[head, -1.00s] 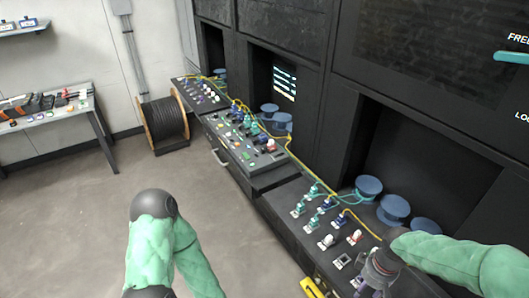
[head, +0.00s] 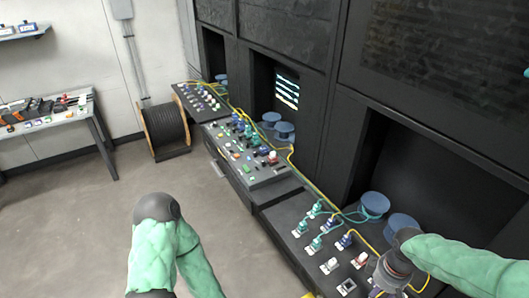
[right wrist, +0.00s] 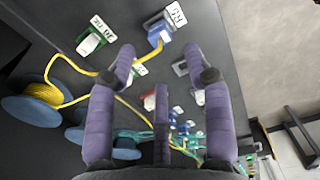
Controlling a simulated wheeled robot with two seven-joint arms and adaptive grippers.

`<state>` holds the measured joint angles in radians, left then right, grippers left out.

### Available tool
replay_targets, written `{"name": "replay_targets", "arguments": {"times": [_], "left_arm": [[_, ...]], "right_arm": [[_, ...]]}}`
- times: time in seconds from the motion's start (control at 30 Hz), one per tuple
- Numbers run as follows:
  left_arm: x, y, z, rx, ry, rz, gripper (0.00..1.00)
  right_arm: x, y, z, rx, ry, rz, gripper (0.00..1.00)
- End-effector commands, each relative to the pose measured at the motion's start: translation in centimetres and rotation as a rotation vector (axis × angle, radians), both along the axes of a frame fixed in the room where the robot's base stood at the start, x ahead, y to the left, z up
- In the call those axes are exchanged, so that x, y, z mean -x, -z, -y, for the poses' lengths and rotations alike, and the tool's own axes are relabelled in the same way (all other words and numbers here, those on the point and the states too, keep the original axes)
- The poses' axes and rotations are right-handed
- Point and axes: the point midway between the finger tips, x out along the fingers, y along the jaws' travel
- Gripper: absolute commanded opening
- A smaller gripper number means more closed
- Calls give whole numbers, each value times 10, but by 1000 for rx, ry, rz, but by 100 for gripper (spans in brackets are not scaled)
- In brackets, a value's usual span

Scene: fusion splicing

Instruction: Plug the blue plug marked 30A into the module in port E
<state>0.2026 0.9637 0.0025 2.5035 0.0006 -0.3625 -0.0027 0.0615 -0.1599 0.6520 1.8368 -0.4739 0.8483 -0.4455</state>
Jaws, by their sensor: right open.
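In the right wrist view, a blue plug (right wrist: 157,34) stands on the dark panel beyond my open fingers, with a white label beside it that I cannot read surely. A green-framed white piece (right wrist: 90,42) with another label lies to its left. My right gripper (right wrist: 165,72) is open, its purple fingers spread, with nothing seen held between them. In the head view, my right gripper (head: 390,280) hangs over the near end of the console, its fingertips unclear. Another blue plug (head: 345,241) sits there among green ones. I cannot tell which is marked 30A, nor which port is E. My left gripper is out of view.
Blue cable reels (head: 375,205) stand in the cabinet recess behind the console (head: 283,217). Yellow and green cables run across the panels. A side table (head: 60,118) and a cable drum (head: 164,127) stand at the left. The floor between is clear.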

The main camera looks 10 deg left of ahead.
Motion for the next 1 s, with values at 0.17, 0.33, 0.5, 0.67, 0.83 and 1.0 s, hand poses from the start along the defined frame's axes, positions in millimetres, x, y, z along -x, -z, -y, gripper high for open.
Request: {"name": "replay_targets", "arguments": {"times": [0.17, 0.33, 0.5, 0.67, 0.83, 1.0], "left_arm": [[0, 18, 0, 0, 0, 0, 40], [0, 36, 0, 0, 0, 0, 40], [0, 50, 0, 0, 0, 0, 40], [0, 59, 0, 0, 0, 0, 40], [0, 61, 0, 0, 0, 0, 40], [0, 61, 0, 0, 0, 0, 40]], "right_arm": [[0, 21, 0, -1, 1, -1, 51], [0, 43, 0, 0, 1, -1, 51], [0, 64, 0, 0, 1, -1, 51], [0, 78, 0, 0, 0, -1, 51], [0, 83, 0, 1, 0, -1, 51], [0, 82, 0, 0, 0, 0, 51]]}}
